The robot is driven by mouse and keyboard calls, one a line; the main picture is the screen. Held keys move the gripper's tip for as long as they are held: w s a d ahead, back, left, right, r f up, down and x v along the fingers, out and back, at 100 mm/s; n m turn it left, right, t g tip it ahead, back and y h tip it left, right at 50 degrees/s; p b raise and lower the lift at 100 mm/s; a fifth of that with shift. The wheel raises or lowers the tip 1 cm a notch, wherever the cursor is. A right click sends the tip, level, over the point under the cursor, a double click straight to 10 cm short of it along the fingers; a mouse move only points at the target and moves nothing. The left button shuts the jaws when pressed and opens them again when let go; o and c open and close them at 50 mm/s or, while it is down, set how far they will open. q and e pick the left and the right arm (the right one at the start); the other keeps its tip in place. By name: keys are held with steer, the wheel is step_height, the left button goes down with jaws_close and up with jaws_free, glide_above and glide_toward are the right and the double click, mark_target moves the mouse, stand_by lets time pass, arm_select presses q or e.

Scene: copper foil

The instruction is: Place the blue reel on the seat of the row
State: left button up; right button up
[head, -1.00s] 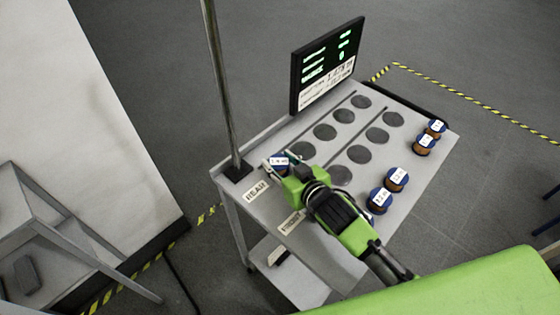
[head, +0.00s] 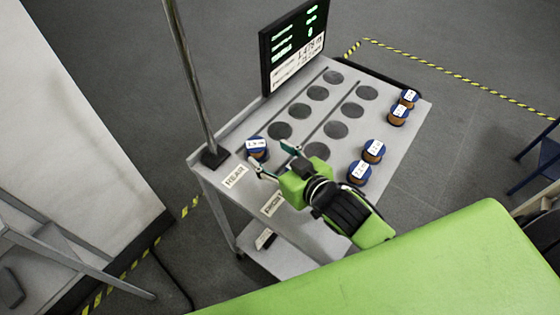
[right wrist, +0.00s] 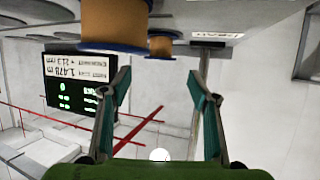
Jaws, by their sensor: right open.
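A blue-topped copper reel (head: 257,148) with a white label stands upright at the near end of the rear row, by the REAR sign (head: 235,176). My right gripper (head: 271,157) is open and empty, its fingertips just to the right of and below that reel, apart from it. Dark round seats (head: 301,110) in that row and in the front row (head: 335,129) are bare. In the right wrist view the open fingers (right wrist: 160,82) have nothing between them. A large copper reel (right wrist: 115,22) and a smaller one (right wrist: 161,45) show above; which they are I cannot tell. My left gripper is out of view.
More blue-topped reels stand on the right side of the cart (head: 215,150), two nearer (head: 373,152) and two farther (head: 409,97). A display (head: 292,45) stands at the back edge. A metal post (head: 190,75) rises at the left corner. A green surface (head: 400,270) fills the front.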

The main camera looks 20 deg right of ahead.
steer(key=v, duration=0.4)
steer(key=shift+r, duration=0.1)
stand_by(0.4)
